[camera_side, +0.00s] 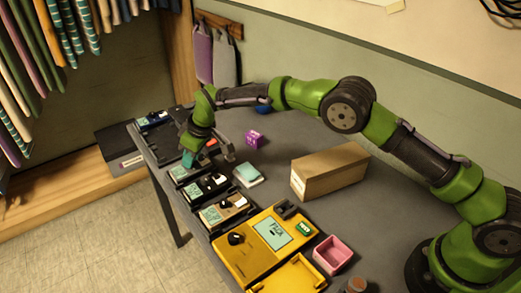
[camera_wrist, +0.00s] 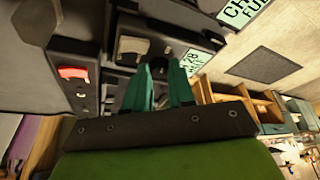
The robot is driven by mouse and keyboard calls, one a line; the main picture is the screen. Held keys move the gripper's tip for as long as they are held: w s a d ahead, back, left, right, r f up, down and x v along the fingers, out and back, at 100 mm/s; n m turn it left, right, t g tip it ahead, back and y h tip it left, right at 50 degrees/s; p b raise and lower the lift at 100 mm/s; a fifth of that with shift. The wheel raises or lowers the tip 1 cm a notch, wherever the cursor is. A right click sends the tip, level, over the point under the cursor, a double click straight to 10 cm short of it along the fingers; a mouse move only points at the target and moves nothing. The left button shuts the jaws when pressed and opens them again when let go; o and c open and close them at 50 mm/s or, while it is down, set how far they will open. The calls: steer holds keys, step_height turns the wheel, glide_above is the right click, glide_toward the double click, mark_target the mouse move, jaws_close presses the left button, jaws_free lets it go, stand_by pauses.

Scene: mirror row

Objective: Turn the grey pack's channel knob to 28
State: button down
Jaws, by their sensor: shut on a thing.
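My gripper (camera_wrist: 161,64) points down with its two teal fingers closed around a small black knob (camera_wrist: 158,46) on a pack in the wrist view. A pale green display (camera_wrist: 191,62) beside the right finger shows dark characters that look like 28, turned and partly covered. In the side view my gripper (camera_side: 188,158) is over the pack with a teal display (camera_side: 179,173), toward the far end of the row. The fingers hide that pack's knob there. I take this pack for the grey one, but its colour is dark and hard to tell.
Other packs stand close by: a dark one (camera_side: 207,187), a brownish one (camera_side: 226,211) and one at the far end (camera_side: 153,121). A yellow unit (camera_side: 245,262), cardboard box (camera_side: 328,172), pink tray (camera_side: 333,256) and purple cube (camera_side: 255,139) are on the table. A red switch (camera_wrist: 73,73) shows left.

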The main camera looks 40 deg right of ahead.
stand_by(0.3)
steer(key=c, duration=0.9)
jaws_free()
steer(key=shift+c, duration=0.2)
steer(key=v, duration=1.7)
steer(key=shift+a, duration=0.2)
steer(key=s+d+r+m+t, duration=0.1)
steer(key=s+d+m, duration=0.2)
steer(key=s+d, duration=0.3)
steer(key=s+d+r+m+t, duration=0.1)
steer(key=s+d+m, duration=0.3)
steer(key=s, duration=1.1)
steer(key=s+d+r+m+t, duration=0.1)
steer(key=s+d+r+m, duration=0.1)
steer(key=s+d, duration=0.7)
steer(key=shift+s+r+m+h, duration=0.3)
steer(key=shift+s+r+m, duration=0.1)
steer(key=shift+s+m, duration=0.5)
